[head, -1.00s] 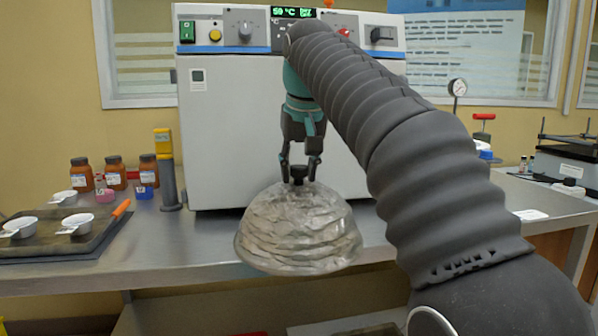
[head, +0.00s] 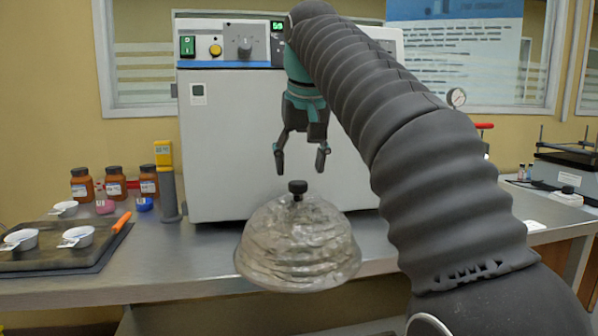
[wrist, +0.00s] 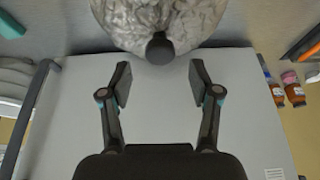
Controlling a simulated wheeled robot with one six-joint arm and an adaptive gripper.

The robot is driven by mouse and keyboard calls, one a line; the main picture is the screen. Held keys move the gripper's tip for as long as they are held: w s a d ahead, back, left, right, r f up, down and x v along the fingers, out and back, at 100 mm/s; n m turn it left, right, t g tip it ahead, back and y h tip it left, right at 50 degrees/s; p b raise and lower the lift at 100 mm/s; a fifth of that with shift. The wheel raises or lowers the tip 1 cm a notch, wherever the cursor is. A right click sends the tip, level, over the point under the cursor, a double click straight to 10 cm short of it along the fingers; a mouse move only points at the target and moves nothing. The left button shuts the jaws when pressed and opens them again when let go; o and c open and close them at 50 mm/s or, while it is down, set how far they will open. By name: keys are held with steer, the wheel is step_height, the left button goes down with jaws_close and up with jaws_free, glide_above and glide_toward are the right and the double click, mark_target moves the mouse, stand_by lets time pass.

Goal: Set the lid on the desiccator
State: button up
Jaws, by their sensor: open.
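The desiccator lid (head: 298,250) is a clear, rippled glass dome with a black knob (head: 298,187) on top. In the wrist view, the knob (wrist: 160,48) lies beyond and between the open fingertips of my gripper (wrist: 160,82), and part of the dome (wrist: 150,18) shows at the top. I cannot make out the desiccator's base below the lid.
A large grey oven (head: 230,130) stands on the steel bench (head: 190,260) behind my gripper. A dark tray (head: 60,258) with white dishes and an orange-handled tool lies at left. Brown bottles (head: 115,182) stand near a yellow-topped post (head: 167,185). The bench front beside the tray is clear.

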steer(key=p+v, duration=0.1)
steer(key=v, duration=0.5)
steer(key=shift+s+r, duration=0.2)
steer(key=shift+r, duration=0.2)
steer(key=shift+d, duration=0.1)
